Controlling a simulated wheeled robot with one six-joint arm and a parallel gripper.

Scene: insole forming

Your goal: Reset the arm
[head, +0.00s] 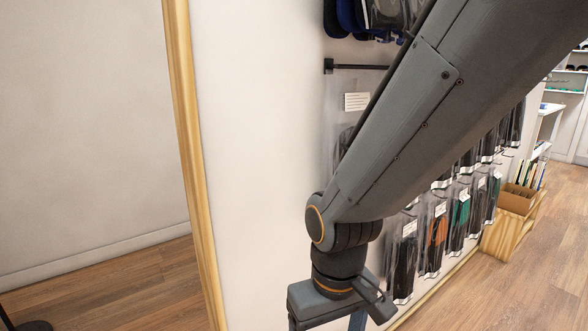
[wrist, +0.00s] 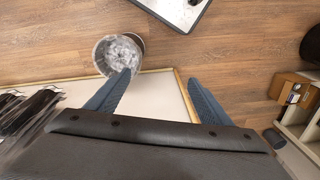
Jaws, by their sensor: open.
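My dark grey arm (head: 400,130) reaches from the upper right down to the lower middle of the head view. My gripper (head: 325,324) hangs at its end at the bottom edge, where the fingertips are cut off. In the wrist view my gripper (wrist: 159,78) shows two blue-grey fingers standing well apart. It is open with nothing between the fingers. It is close in front of a pale wall panel with a wooden edge.
Packaged insoles (head: 435,240) hang on the wall behind my arm. A wooden bin (head: 508,222) stands at right. The wrist view shows a round bin (wrist: 120,52), a dark-edged table (wrist: 180,10) and shelves (wrist: 298,125). Wooden floor (head: 540,280) lies open at lower right.

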